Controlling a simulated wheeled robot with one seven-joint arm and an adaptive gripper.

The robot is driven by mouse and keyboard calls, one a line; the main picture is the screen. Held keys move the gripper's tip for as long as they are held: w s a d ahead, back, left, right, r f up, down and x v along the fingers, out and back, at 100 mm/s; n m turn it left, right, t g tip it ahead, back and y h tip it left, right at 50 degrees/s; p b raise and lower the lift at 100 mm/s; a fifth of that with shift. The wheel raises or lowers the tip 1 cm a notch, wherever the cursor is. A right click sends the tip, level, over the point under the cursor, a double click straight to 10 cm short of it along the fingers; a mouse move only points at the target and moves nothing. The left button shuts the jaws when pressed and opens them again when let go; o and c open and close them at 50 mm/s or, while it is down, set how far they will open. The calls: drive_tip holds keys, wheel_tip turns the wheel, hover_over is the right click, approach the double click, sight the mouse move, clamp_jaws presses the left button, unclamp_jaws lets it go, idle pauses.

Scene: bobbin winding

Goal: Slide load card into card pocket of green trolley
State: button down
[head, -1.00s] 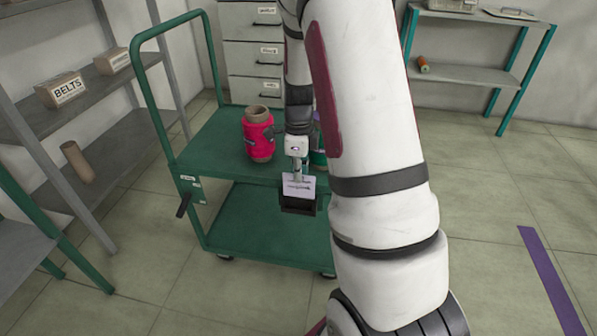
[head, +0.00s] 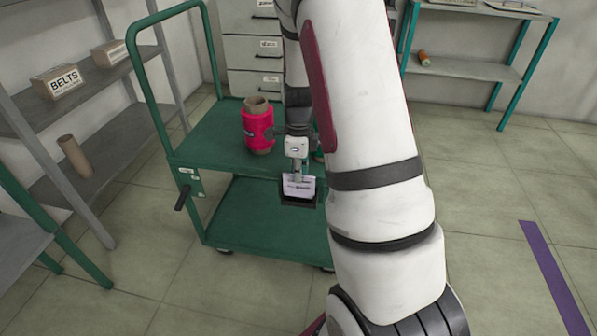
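The green trolley (head: 262,215) stands in the middle of the head view, with a tall handle at its left. The card pocket (head: 299,203) is a small black holder on the front edge of its upper deck. The white load card (head: 298,186) is upright at the pocket, and its lower edge is hidden behind the pocket's front, so it looks partly inside. My gripper (head: 297,172) is directly above the pocket, with its fingers on the card's top edge; it looks shut on the card. The fingertips are small in this view.
A pink-wrapped bobbin (head: 257,128) stands on the trolley's upper deck, left of my gripper. Another item on the deck is mostly hidden behind my arm. Grey shelves (head: 120,140) with boxes stand at the left, and a green-legged rack (head: 470,70) at the back right.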

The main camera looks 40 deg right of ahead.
drive_tip(key=shift+f+b, duration=0.55)
drive_tip(key=shift+f, duration=0.5)
drive_tip(key=shift+f, duration=0.15)
drive_tip(key=shift+f, duration=0.25)
idle(0.4)
drive_tip(key=c, duration=1.7)
unclamp_jaws()
drive_tip(key=shift+r, duration=0.1)
wheel_tip(320, 180, up, 12)
drive_tip(key=shift+a+f, duration=0.1)
